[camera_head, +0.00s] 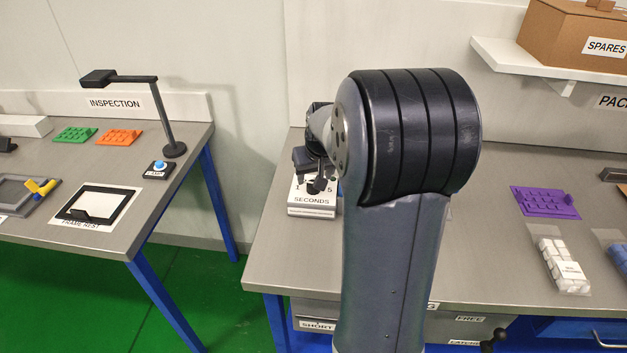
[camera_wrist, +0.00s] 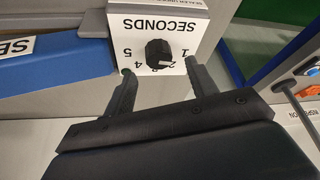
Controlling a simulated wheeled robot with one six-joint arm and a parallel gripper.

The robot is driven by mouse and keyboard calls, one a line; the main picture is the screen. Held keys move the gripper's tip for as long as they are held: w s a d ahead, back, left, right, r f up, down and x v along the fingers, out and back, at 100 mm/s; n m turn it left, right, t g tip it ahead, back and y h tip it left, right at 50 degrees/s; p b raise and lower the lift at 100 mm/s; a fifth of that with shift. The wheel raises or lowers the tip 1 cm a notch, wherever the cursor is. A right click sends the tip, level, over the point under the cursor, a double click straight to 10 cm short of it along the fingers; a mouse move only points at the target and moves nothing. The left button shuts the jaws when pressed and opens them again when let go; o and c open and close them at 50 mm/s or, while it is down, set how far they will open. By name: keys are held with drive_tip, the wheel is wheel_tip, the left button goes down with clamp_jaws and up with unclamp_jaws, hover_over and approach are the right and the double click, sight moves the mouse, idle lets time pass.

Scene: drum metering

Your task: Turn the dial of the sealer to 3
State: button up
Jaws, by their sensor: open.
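The sealer (camera_head: 312,211) is a white box marked SECONDS at the left end of the right-hand bench. In the wrist view its white face (camera_wrist: 195,22) carries a black dial (camera_wrist: 157,50) ringed by the numbers 1 to 5. A pale mark on the dial's lower edge lies near 2 and 3; I cannot tell exactly which number it points at. My gripper (camera_wrist: 162,84) is open and empty, its two fingers apart below the dial in that view, one towards each side. No contact with the dial shows. In the head view my arm hides part of the sealer.
A blue block (camera_wrist: 55,58) with a label lies left of the sealer in the wrist view. A purple tray (camera_head: 545,202) and bagged white pieces (camera_head: 562,262) lie farther right on the bench. The inspection bench (camera_head: 190,150) stands left across a gap.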

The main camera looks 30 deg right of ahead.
drive_tip(key=shift+x, duration=1.85)
drive_tip(key=shift+c, duration=0.2)
drive_tip(key=c, duration=0.9)
